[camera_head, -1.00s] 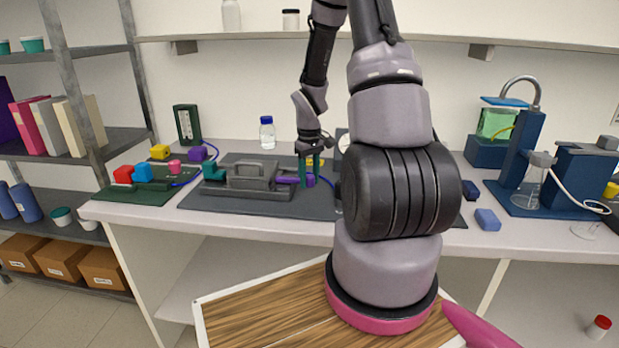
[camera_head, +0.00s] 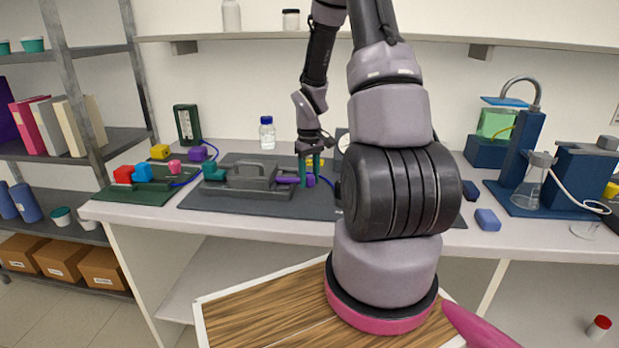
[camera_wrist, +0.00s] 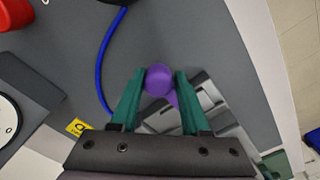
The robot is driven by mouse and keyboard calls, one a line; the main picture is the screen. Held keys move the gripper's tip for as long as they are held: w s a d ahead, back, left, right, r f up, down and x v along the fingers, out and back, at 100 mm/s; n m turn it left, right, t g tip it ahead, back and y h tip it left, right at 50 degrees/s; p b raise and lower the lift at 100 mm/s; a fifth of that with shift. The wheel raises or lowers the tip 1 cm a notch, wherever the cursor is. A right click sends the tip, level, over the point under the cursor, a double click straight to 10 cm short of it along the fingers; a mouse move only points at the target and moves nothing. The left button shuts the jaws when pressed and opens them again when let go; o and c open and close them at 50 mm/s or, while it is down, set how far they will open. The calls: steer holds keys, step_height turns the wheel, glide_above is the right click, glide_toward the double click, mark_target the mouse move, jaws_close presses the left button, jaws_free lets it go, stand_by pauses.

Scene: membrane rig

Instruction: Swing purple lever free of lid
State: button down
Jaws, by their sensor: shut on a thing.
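The purple lever (camera_wrist: 159,80) shows its round knob between my fingertips in the wrist view, with its arm running back under the gripper. In the head view the purple lever (camera_head: 288,181) lies at the right end of the grey lid (camera_head: 252,176), which has a raised handle. My gripper (camera_head: 309,167) has teal fingers pointing down at the lever's knob end. In the wrist view my gripper (camera_wrist: 157,88) is shut on the knob, one finger on each side. Whether the lever's inner end overlaps the lid is too small to tell.
The rig sits on a dark grey mat (camera_head: 215,200) on the white bench. A blue hose (camera_wrist: 103,60) curves beside my gripper. A yellow part (camera_head: 325,161) is just behind it. A green board (camera_head: 135,195) with coloured blocks is at the left.

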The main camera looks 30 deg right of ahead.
steer(key=shift+r+m, duration=0.15)
steer(key=shift+m, duration=0.35)
stand_by(0.4)
steer(key=shift+s+a+m, duration=0.25)
steer(key=shift+s+m, duration=0.1)
steer(key=shift+m, duration=0.35)
steer(key=shift+s+a+m, duration=0.6)
steer(key=shift+a+m, duration=0.2)
steer(key=shift+m, duration=0.4)
steer(key=a+m, duration=0.1)
steer(key=m, duration=0.1)
steer(key=s+a+m, duration=0.1)
steer(key=a+m, duration=0.1)
steer(key=shift+m, duration=0.3)
steer(key=a+m, duration=0.1)
steer(key=m, duration=0.1)
steer(key=a+m, duration=0.2)
steer(key=shift+w+m, duration=0.1)
steer(key=shift+m, duration=0.2)
steer(key=shift+w+a+m, duration=0.3)
steer(key=shift+a+m, duration=0.3)
steer(key=shift+m, duration=0.4)
steer(key=shift+w+a+m, duration=0.25)
steer(key=shift+a+m, duration=0.35)
steer(key=shift+m, duration=0.4)
